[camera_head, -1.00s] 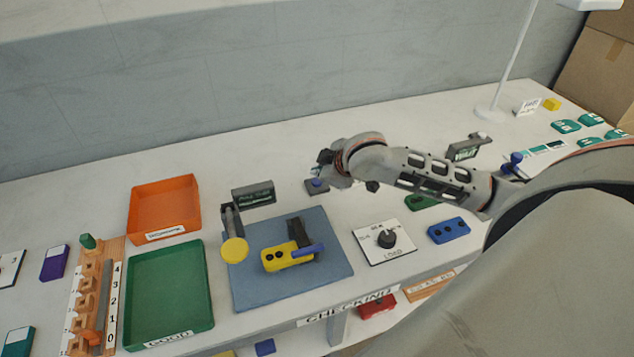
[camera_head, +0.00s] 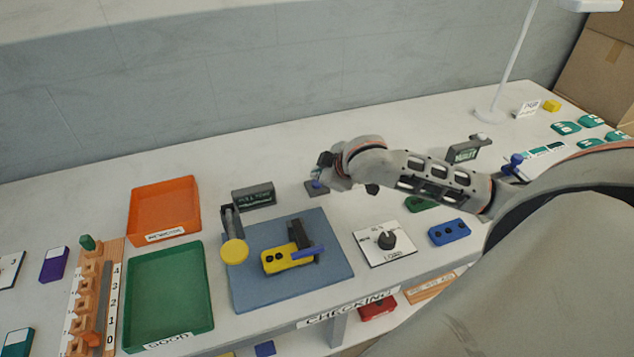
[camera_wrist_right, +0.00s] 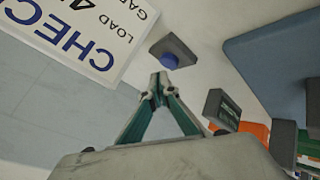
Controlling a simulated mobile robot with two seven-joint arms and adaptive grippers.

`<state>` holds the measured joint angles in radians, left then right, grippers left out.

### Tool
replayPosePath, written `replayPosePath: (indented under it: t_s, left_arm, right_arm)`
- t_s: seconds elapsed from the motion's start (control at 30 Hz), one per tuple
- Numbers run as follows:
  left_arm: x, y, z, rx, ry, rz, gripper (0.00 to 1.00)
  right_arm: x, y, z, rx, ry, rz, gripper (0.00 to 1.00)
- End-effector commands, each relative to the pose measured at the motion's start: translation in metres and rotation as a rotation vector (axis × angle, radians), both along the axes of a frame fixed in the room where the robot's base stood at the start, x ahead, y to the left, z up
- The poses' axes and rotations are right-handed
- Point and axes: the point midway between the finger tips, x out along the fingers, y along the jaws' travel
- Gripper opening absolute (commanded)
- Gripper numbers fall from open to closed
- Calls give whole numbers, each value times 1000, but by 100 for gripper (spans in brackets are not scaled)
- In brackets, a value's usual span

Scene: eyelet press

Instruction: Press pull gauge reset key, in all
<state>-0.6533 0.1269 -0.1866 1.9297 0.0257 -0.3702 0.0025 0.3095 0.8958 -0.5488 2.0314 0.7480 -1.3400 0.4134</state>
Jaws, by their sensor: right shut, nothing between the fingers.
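The reset key is a blue button on a small dark block (camera_head: 317,188) behind the blue mat. It also shows in the right wrist view as a blue button (camera_wrist_right: 169,61) on a dark plate. My right gripper (camera_head: 322,171) is shut and empty, close to the button. In the wrist view its fingertips (camera_wrist_right: 160,79) meet just short of the button; I cannot tell whether they touch it. A small dark display (camera_head: 254,195) stands to the left of the key, its text too small to read. My left gripper is not in view.
A blue mat (camera_head: 330,274) carries a yellow part (camera_head: 280,260) with a blue lever. A yellow disc (camera_head: 235,251) sits by its left edge. A load dial (camera_head: 386,240) lies to the right. Orange (camera_head: 165,205) and green (camera_head: 168,295) trays stand left. A CHECK sign (camera_wrist_right: 75,35) shows in the wrist view.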

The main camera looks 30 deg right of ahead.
Motion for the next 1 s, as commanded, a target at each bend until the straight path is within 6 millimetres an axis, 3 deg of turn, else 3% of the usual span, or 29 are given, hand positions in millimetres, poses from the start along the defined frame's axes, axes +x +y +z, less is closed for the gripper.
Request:
replayPosePath:
  t_s: [1.0]
  left_arm:
    - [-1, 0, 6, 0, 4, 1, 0]
  right_arm:
    - [0, 0, -9, -1, 0, 1, 0]
